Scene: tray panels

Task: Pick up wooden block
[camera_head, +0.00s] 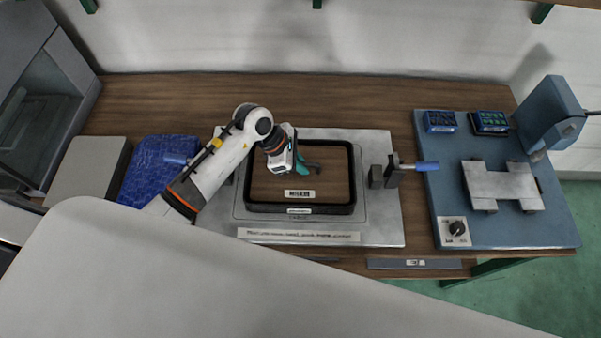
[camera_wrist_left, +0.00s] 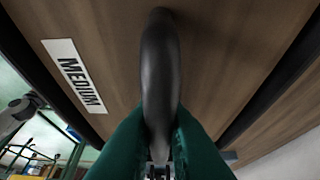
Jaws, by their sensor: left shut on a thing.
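The wooden block (camera_head: 274,187) is a flat brown panel inside a black rectangular frame (camera_head: 299,209) on a grey metal plate. It has a white "MEDIUM" label and a dark raised handle; the panel also shows in the wrist view (camera_wrist_left: 235,60). My left gripper (camera_head: 303,168), with green fingers, is over the panel. In the wrist view its fingers (camera_wrist_left: 160,118) are shut on the black handle (camera_wrist_left: 160,70), one on each side. I cannot tell whether the panel is raised from the frame. My right gripper is not in view.
Blue-handled clamps flank the frame, the right one (camera_head: 392,173) standing clear. A blue cloth-like item (camera_head: 155,160) lies at left. A blue-grey machine base (camera_head: 520,230) with two small bins (camera_head: 440,121) stands at right. Bare bench lies behind the plate.

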